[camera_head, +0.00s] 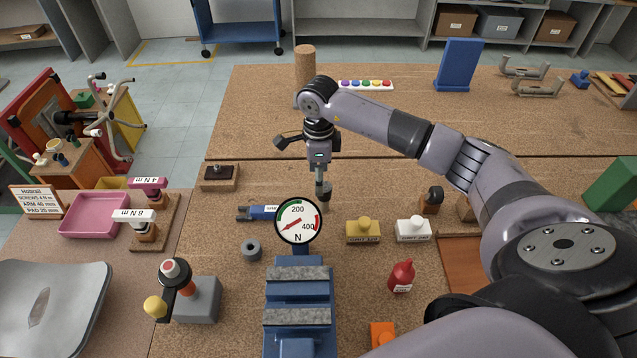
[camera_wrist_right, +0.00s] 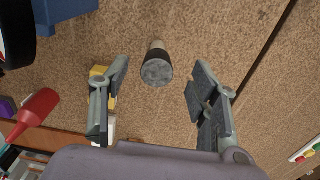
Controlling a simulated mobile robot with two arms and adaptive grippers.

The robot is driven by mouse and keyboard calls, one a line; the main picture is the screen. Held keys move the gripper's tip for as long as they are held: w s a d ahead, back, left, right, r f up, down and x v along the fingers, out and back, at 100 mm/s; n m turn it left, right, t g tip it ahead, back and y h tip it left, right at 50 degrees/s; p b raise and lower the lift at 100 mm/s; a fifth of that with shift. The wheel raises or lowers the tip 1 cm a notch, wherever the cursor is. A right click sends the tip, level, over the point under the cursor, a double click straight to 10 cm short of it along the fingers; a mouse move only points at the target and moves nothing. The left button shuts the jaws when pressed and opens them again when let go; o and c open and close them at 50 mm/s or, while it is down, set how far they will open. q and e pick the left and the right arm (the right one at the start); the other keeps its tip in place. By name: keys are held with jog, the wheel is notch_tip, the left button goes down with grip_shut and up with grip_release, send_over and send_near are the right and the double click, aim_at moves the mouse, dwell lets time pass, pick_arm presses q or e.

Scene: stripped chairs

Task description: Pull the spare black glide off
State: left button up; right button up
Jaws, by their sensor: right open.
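The black glide (camera_wrist_right: 157,69) appears in the right wrist view as a short dark cap with a grey round end face, on a tan post. In the head view the small post (camera_head: 324,198) stands on the bench under my right gripper (camera_head: 322,188), and the glide is hard to make out there. In the right wrist view my right gripper (camera_wrist_right: 160,105) is open and empty. Its two fingers are spread wide, one either side of the glide in the picture, with no contact visible. My left gripper is not in view.
A dial gauge (camera_head: 299,221) and blue vise (camera_head: 298,318) stand just in front of the post. A blue-handled tool (camera_head: 262,213) and grey ring (camera_head: 251,249) lie left. Yellow (camera_head: 363,230) and white (camera_head: 413,229) blocks and a red bottle (camera_head: 401,276) stand right.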

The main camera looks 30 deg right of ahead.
notch_tip(320, 180, down, 4)
jog(key=shift+r+p, duration=0.1)
jog(key=shift+p, duration=0.35)
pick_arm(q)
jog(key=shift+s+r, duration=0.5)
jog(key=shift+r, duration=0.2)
pick_arm(e)
jog(key=shift+f, duration=0.7)
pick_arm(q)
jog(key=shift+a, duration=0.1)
pick_arm(e)
jog(key=shift+c, duration=0.3)
grip_shut()
pick_arm(q)
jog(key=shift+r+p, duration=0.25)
jog(key=shift+p, duration=0.1)
pick_arm(e)
jog(key=shift+r, duration=0.65)
jog(key=c, duration=0.6)
grip_release()
grip_shut()
